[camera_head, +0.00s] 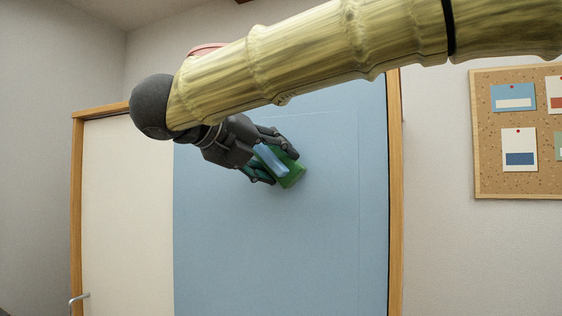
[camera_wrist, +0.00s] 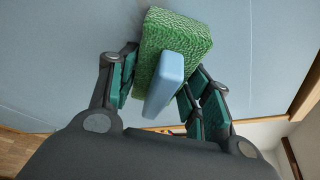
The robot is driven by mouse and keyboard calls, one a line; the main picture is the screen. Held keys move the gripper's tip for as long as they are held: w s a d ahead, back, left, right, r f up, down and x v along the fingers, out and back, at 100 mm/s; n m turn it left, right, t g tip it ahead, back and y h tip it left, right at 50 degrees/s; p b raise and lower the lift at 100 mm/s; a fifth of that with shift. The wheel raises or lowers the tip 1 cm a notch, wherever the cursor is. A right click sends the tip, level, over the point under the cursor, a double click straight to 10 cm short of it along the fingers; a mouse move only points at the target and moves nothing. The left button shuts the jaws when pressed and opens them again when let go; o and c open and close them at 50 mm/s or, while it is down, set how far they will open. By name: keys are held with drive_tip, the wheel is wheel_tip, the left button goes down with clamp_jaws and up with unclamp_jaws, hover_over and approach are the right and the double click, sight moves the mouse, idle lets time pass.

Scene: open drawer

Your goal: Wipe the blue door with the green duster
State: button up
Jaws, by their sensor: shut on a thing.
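The blue door (camera_head: 310,240) fills the middle of the head view, and its flat surface also shows in the wrist view (camera_wrist: 60,60). My gripper (camera_head: 276,164) is in front of the upper part of the door. It is shut on the green duster (camera_head: 292,177), by its light blue handle (camera_head: 271,160). In the wrist view, the duster's green textured pad (camera_wrist: 185,32) points away from my gripper (camera_wrist: 165,95), toward the door. The handle (camera_wrist: 165,85) lies between the fingers. I cannot tell whether the pad touches the door.
A cream panel (camera_head: 125,210) with a metal handle (camera_head: 78,298) is left of the blue door. A wooden frame (camera_head: 395,200) edges the doorway. A cork board (camera_head: 490,150) with pinned cards hangs on the right wall. My arm crosses the top of the head view.

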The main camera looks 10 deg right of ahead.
drive_tip(key=w+a, duration=0.4)
drive_tip(key=a, duration=0.2)
drive_tip(key=shift+w+a+b, duration=0.25)
drive_tip(key=shift+w+b, duration=0.05)
drive_tip(key=shift+w, duration=0.1)
idle(0.7)
drive_tip(key=shift+w+a, duration=0.1)
drive_tip(key=w+a, duration=0.1)
drive_tip(key=a, duration=0.1)
drive_tip(key=shift+w+a, duration=0.3)
drive_tip(key=shift+w, duration=0.1)
drive_tip(key=shift+s+d+b, duration=0.1)
drive_tip(key=shift+d+b, duration=0.05)
drive_tip(key=shift+b, duration=0.4)
